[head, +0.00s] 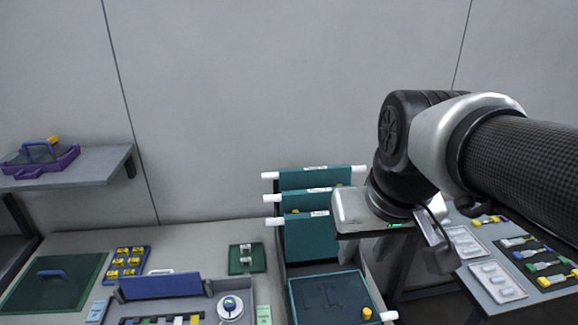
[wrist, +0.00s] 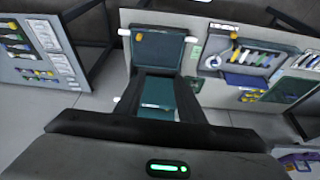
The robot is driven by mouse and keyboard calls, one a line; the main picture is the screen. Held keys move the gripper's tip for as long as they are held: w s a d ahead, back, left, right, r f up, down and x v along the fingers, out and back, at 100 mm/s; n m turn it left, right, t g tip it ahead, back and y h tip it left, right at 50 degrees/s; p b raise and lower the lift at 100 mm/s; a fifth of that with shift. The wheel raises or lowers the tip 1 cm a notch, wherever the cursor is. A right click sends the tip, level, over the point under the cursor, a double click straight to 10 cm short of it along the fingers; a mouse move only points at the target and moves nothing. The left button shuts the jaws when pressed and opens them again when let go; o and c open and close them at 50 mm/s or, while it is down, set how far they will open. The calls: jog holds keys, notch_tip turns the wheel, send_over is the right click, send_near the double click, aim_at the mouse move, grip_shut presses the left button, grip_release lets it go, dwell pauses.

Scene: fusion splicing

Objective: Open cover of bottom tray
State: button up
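The cover also shows in the wrist view (wrist: 165,50). Behind it, several teal panels (head: 312,239) with white side pegs stand upright.
The bench left of the stack holds a grey tool tray (head: 178,307), a blue rack with yellow parts (head: 125,262) and a green mat (head: 55,283). A side table (head: 485,262) with white packs stands right. A wall shelf (head: 75,168) is far left.

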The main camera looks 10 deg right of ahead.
aim_at(367, 311)
jog(key=w+d+f+m+g+b, duration=0.1)
jog(key=w+d+f+g+b, duration=0.1)
jog(key=w+d+f+b, duration=0.4)
jog(key=w+d+f+m+g+b, duration=0.1)
jog(key=w+d+f+g+b, duration=0.2)
jog(key=f, duration=0.6)
jog(key=shift+t, duration=0.4)
jog(key=f+b, duration=0.1)
jog(key=f, duration=0.4)
jog(key=f+b, duration=0.1)
jog(key=f, duration=0.5)
jog(key=w+f+b, duration=0.1)
jog(key=f, duration=0.4)
jog(key=shift+d+f, duration=0.25)
jog(key=shift+f, duration=0.1)
grip_shut()
